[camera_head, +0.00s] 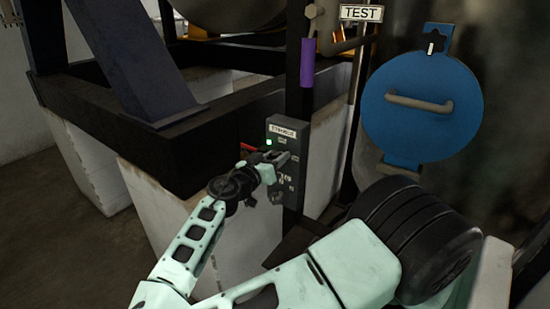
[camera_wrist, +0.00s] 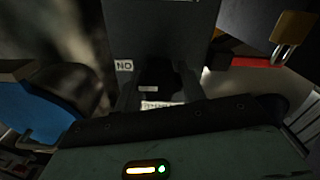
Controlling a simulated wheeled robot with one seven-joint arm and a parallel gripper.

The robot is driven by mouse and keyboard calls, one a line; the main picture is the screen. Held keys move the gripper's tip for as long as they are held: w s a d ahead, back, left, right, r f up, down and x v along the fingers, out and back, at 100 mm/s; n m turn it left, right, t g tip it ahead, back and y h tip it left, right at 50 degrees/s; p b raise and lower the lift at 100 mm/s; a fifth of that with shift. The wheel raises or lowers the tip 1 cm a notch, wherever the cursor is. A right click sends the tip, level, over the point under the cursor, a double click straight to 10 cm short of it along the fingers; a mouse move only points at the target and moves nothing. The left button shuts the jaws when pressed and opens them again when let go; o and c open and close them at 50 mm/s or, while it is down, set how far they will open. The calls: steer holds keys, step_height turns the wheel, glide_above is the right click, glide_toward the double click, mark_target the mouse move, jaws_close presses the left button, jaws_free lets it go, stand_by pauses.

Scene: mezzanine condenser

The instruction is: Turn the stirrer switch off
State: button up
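The stirrer control box (camera_head: 313,160) is grey, fixed on a dark post, with a white label (camera_head: 282,131) on top and a lit green lamp (camera_head: 268,142) under it. My gripper (camera_head: 284,162) is at the front of this box and hides part of it. In the wrist view the box face (camera_wrist: 160,30) is upside down, with an inverted ON mark (camera_wrist: 124,66). A dark switch handle (camera_wrist: 158,78) shows between the spread fingers of my gripper (camera_wrist: 160,88). I cannot tell whether the fingers touch it. The handle's setting is unclear.
A blue round hatch (camera_head: 420,108) with a handle is on the right. A purple-sleeved pipe (camera_head: 307,63) and a TEST sign (camera_head: 361,13) are above the box. A red part (camera_wrist: 257,62) and a brass padlock (camera_wrist: 292,30) are close beside it. A dark frame (camera_head: 150,155) stands left.

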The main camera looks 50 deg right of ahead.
steer(key=n+b, duration=0.2)
steer(key=n, duration=0.1)
steer(key=shift+f+n, duration=0.15)
steer(key=shift+n, duration=0.25)
steer(key=n+b, duration=0.1)
steer(key=n, duration=0.3)
steer(key=shift+w+n, duration=0.15)
steer(key=shift+n, duration=0.15)
steer(key=n, duration=0.5)
steer(key=shift+p, duration=0.4)
steer(key=shift+f+n+p, duration=0.1)
steer(key=shift+n+p, duration=0.5)
steer(key=shift+n, duration=1.6)
steer(key=o, duration=1)
steer(key=shift+a, duration=0.1)
